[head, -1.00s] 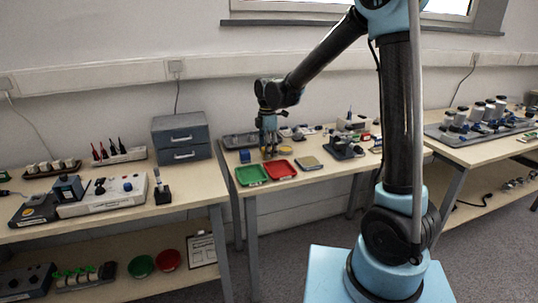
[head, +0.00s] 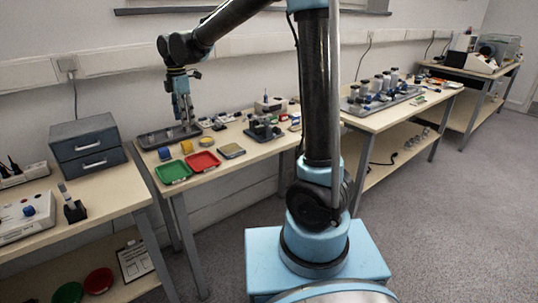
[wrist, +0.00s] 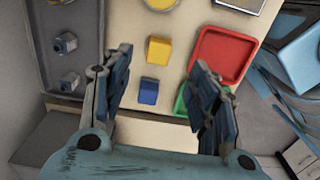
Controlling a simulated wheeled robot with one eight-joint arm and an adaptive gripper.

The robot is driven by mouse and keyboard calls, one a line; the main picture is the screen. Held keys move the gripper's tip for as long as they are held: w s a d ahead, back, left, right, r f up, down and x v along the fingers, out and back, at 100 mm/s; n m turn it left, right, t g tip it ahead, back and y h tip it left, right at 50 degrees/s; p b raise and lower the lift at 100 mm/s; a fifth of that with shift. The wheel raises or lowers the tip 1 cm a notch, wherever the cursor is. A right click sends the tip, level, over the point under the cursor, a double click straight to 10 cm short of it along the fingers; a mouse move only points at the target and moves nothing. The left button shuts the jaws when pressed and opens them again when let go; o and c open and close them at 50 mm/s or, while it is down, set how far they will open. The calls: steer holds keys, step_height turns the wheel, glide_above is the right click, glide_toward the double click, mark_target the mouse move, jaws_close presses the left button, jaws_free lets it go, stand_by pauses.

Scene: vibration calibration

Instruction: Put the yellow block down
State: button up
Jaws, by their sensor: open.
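The yellow block (head: 187,147) rests upright on the table, just behind the red tray (head: 203,169) and to the right of the blue block (head: 164,153). My gripper (head: 182,119) is open and empty, raised above the table over the area of the blocks. In the wrist view the yellow block (wrist: 158,51) shows between the open fingers of my gripper (wrist: 162,66), apart from both. The blue block (wrist: 148,92) also lies between the fingers in that view, nearer the table edge.
The green tray (head: 173,180) sits in front of the blue block. A dark grey tray (head: 150,141) with small parts lies behind the blocks. A grey drawer unit (head: 88,146) stands at the left. A square plate (head: 231,151) lies right of the red tray.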

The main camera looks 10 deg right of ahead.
steer(key=s+d+m, duration=0.3)
steer(key=d+m, duration=0.1)
steer(key=d, duration=0.5)
steer(key=s+d+m+t, duration=0.15)
steer(key=d+m, duration=0.25)
steer(key=d, duration=0.4)
steer(key=s+d+m+g, duration=0.1)
steer(key=s+d+m, duration=0.25)
steer(key=d, duration=0.55)
steer(key=s+d+f+m+t, duration=0.1)
steer(key=s+d+f+m, duration=1.1)
steer(key=s+d, duration=0.2)
steer(key=shift+s+t, duration=0.35)
steer(key=shift+s, duration=0.45)
steer(key=shift+d+m, duration=0.1)
steer(key=shift+m, duration=0.15)
steer(key=shift+w+f, duration=0.15)
steer(key=shift+w, duration=0.2)
